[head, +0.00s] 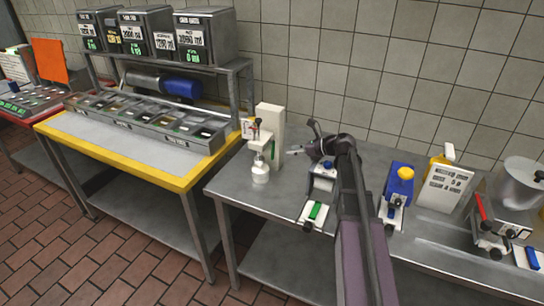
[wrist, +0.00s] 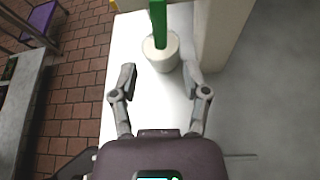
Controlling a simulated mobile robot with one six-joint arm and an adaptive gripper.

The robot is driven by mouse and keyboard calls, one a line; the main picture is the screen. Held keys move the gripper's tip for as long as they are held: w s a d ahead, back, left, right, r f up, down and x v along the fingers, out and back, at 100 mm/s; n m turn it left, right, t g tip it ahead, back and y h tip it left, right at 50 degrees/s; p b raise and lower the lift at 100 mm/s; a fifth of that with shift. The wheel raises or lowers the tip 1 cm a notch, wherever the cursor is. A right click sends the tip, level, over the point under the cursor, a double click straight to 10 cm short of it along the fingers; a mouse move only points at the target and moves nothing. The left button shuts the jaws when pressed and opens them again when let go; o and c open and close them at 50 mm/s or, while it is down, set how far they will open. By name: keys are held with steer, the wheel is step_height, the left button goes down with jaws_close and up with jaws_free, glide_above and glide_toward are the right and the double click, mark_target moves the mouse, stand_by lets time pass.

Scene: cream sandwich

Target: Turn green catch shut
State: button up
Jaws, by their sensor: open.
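A cream dispenser (head: 269,125) stands on the grey steel table. A narrow green catch (head: 273,150) shows upright on its side in the head view. In the wrist view the green catch (wrist: 158,22) is a bar at the top, in front of a white round cup (wrist: 161,53); its upper end is cut off. My gripper (head: 290,151) is just right of the dispenser in the head view. In the wrist view my gripper (wrist: 159,80) is open and empty, its fingers on either side below the cup, apart from the catch.
A white block with a green lever (head: 315,212) lies at the table's front edge. A blue-and-white device (head: 322,178) stands beside my arm. A yellow-edged counter (head: 180,181) stands left.

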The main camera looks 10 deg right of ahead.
mark_target(273, 153)
steer(key=b+x, duration=0.2)
steer(key=x, duration=0.6)
steer(key=shift+w+a+f+b, duration=0.15)
steer(key=shift+a+b, duration=0.15)
steer(key=shift+b, duration=0.1)
jaws_close()
